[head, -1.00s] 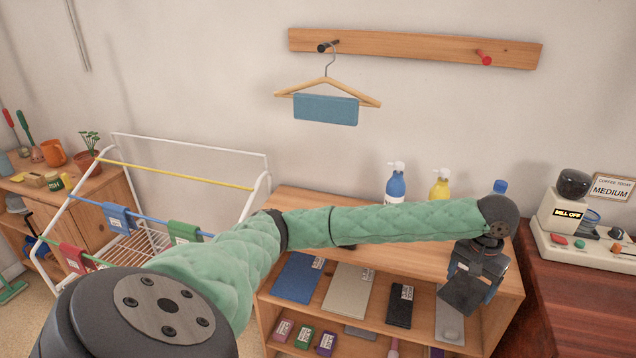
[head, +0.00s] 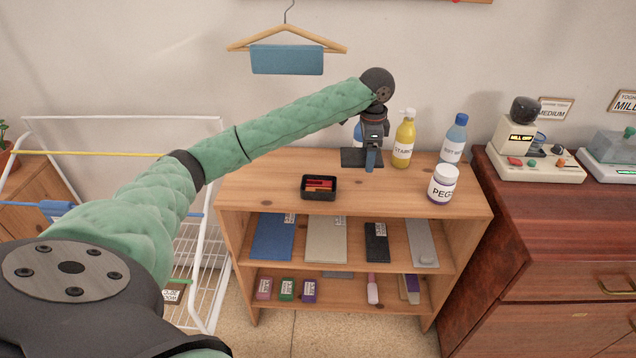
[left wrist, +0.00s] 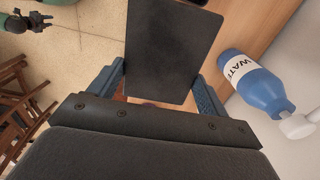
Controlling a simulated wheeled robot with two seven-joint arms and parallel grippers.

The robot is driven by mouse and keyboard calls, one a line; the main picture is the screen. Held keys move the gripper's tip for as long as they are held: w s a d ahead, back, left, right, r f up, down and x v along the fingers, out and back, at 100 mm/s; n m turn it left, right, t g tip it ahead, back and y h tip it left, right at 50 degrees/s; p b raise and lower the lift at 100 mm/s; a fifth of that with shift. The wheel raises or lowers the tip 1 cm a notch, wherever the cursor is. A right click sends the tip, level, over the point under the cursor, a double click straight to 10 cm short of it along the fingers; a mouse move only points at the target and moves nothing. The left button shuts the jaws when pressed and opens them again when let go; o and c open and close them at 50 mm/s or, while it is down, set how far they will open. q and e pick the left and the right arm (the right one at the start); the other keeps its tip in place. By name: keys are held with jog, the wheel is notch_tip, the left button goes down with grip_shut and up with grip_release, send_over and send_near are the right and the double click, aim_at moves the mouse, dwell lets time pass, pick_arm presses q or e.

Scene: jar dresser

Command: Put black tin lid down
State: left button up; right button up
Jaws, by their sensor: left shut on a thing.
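The black tin lid (head: 353,157) is a flat dark plate held by my left gripper (head: 371,160) above the back of the shelf top. In the left wrist view the lid (left wrist: 172,45) spans the space between the two blue fingers of my left gripper (left wrist: 160,90). The open black tin (head: 319,194) stands on the shelf top, left of and nearer than the lid, with red and orange pieces inside. My right gripper (left wrist: 35,22) shows small in the corner of the left wrist view; its jaws are too small to tell.
A blue water bottle (left wrist: 250,85) stands beside the lid, mostly hidden in the head view. A yellow starch bottle (head: 403,145), a blue-capped bottle (head: 453,143) and a peg jar (head: 441,188) stand to the right. The shelf top (head: 255,190) is clear on its left.

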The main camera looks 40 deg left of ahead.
pick_arm(q)
jog(key=shift+w+a+r+m, duration=0.1)
jog(key=shift+a+m, duration=0.2)
jog(key=shift+a, duration=0.2)
jog(key=s+a+f+p, duration=0.1)
jog(key=a+f+p, duration=0.1)
jog(key=a+f, duration=0.1)
jog(key=s+a+f+p, duration=0.2)
jog(key=a+f, duration=0.1)
jog(key=s+a+f+p, duration=0.1)
jog(key=a+f+p, duration=0.2)
jog(key=a+f, duration=0.1)
jog(key=shift+s+a, duration=0.1)
jog(key=shift+s, duration=0.15)
jog(key=shift+f, duration=0.45)
pick_arm(e)
jog(key=s+d+f, duration=0.5)
jog(key=s+f, duration=0.4)
jog(key=s, duration=0.1)
jog(key=shift+s+f, duration=0.25)
jog(key=shift+f, duration=0.05)
pick_arm(q)
jog(key=shift+f, duration=0.4)
pick_arm(e)
jog(key=shift+s+d, duration=0.1)
jog(key=shift+s, duration=0.25)
